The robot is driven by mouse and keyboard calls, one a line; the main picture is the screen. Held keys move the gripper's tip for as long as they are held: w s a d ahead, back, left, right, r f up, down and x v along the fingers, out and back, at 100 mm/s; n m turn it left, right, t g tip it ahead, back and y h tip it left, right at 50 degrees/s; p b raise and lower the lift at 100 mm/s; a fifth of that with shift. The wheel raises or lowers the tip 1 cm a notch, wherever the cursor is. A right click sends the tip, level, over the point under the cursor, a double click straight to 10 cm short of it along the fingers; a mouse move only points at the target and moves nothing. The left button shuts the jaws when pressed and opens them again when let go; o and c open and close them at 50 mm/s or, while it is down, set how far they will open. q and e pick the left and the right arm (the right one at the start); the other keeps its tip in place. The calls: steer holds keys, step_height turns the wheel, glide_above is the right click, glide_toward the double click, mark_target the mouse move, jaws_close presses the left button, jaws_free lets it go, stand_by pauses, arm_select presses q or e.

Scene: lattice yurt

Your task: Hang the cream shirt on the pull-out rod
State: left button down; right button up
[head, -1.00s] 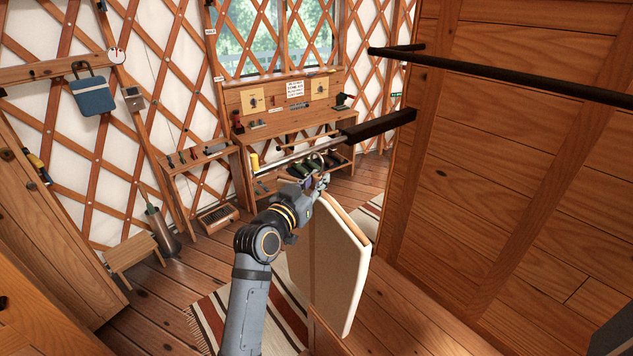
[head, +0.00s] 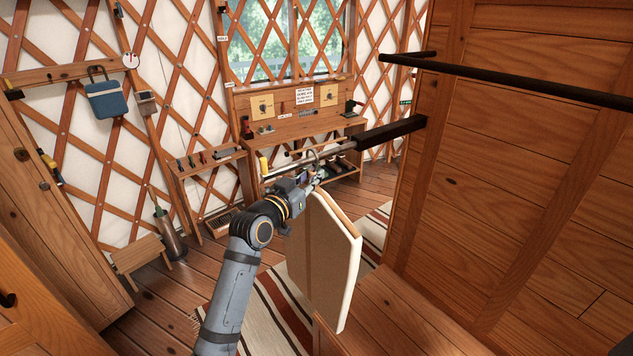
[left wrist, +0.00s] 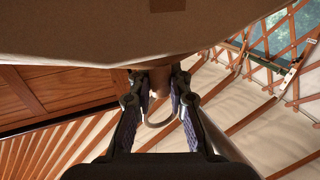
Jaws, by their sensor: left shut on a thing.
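The cream shirt (head: 330,262) hangs below my left gripper (head: 309,181), seen nearly edge-on in the head view. The gripper is shut on the neck of its hanger (left wrist: 159,88). The shirt also fills the top of the left wrist view (left wrist: 150,32). The hanger's curved hook (left wrist: 162,128) stands out beyond the fingers. In the head view the hook overlaps the silver pull-out rod (head: 338,150); I cannot tell whether it is over the rod or only in front of it. The rod sticks out from a black holder (head: 392,137). My right gripper is out of view.
A fixed dark rail (head: 510,82) runs above the rod along the wooden wardrobe panel (head: 510,190). A wooden ledge (head: 400,315) lies below right of the shirt. A workbench (head: 300,128) stands behind. A striped rug (head: 262,315) covers the floor below.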

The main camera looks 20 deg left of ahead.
arm_select(q)
steer(key=shift+w+a+r, duration=0.1)
steer(key=shift+w+a, duration=0.45)
steer(key=shift+a, duration=0.1)
steer(key=shift+r, duration=0.15)
steer(key=shift+d+b, duration=0.1)
steer(key=shift+b, duration=0.4)
steer(key=shift+f, duration=0.4)
steer(key=shift+f+b, duration=0.25)
steer(key=shift+b, duration=0.1)
steer(key=shift+w+a+f, duration=0.1)
steer(key=shift+a+f, duration=0.2)
steer(key=shift+w+a+f, duration=0.35)
steer(key=shift+a+f, duration=0.1)
steer(key=shift+a, duration=0.05)
steer(key=shift+s+d, duration=0.1)
steer(key=shift+s+d+r, duration=0.15)
steer(key=shift+d+r, duration=0.05)
steer(key=shift+d, duration=0.1)
steer(key=c, duration=1.2)
jaws_free()
steer(key=shift+a+f, duration=0.1)
steer(key=shift+a, duration=0.05)
steer(key=shift+f, duration=0.1)
steer(key=v, duration=1.1)
steer(key=shift+s+a, duration=0.1)
steer(key=shift+s, duration=0.3)
